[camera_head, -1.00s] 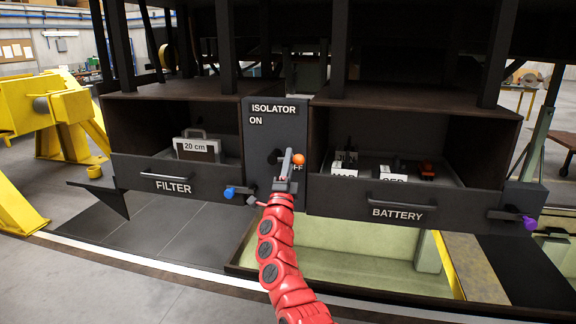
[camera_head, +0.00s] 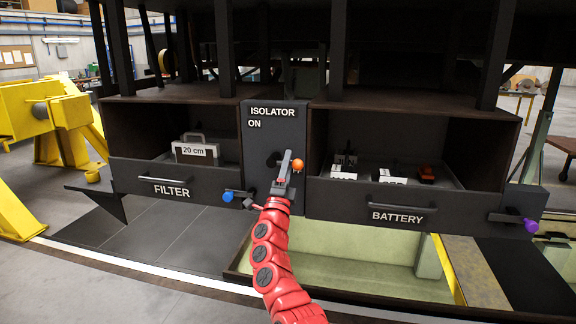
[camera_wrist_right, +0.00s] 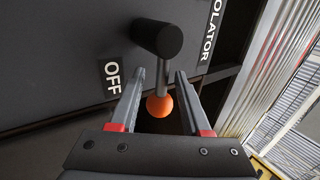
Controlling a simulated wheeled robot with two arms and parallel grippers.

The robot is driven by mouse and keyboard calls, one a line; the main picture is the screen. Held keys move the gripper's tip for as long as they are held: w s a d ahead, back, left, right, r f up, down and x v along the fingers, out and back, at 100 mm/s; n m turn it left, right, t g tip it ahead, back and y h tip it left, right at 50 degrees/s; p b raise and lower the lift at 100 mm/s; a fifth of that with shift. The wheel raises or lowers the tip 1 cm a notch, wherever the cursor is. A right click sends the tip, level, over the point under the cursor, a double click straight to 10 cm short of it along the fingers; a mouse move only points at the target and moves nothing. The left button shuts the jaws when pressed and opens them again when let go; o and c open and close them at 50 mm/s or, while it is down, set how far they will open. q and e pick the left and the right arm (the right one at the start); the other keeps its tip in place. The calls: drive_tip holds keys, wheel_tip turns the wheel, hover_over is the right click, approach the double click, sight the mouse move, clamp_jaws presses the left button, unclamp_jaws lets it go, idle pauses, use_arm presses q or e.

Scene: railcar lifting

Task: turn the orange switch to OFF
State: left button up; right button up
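The orange switch is a lever with an orange ball (camera_head: 298,165) on the dark ISOLATOR panel (camera_head: 290,133). Its ball end points to the right in the head view, away from the ON label (camera_head: 254,124). In the right wrist view the lever runs from a black round pivot (camera_wrist_right: 156,38) to the orange ball (camera_wrist_right: 160,106). The OFF label (camera_wrist_right: 112,78) is beside it there, but hidden in the head view. My right gripper (camera_head: 288,162) is at the lever. Its fingers (camera_wrist_right: 160,80) are open on either side of the ball, with gaps showing. My left gripper is not in view.
An open FILTER drawer (camera_head: 205,185) is left of the panel and an open BATTERY drawer (camera_head: 350,204) right of it. A blue-ended handle (camera_head: 228,197) sticks out just left of my right gripper. A purple-ended handle (camera_head: 530,226) is at the far right.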

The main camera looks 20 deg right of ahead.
drive_tip(key=b+v, duration=0.3)
drive_tip(key=v, duration=1.4)
drive_tip(key=shift+s, duration=0.25)
drive_tip(key=shift+a, duration=0.1)
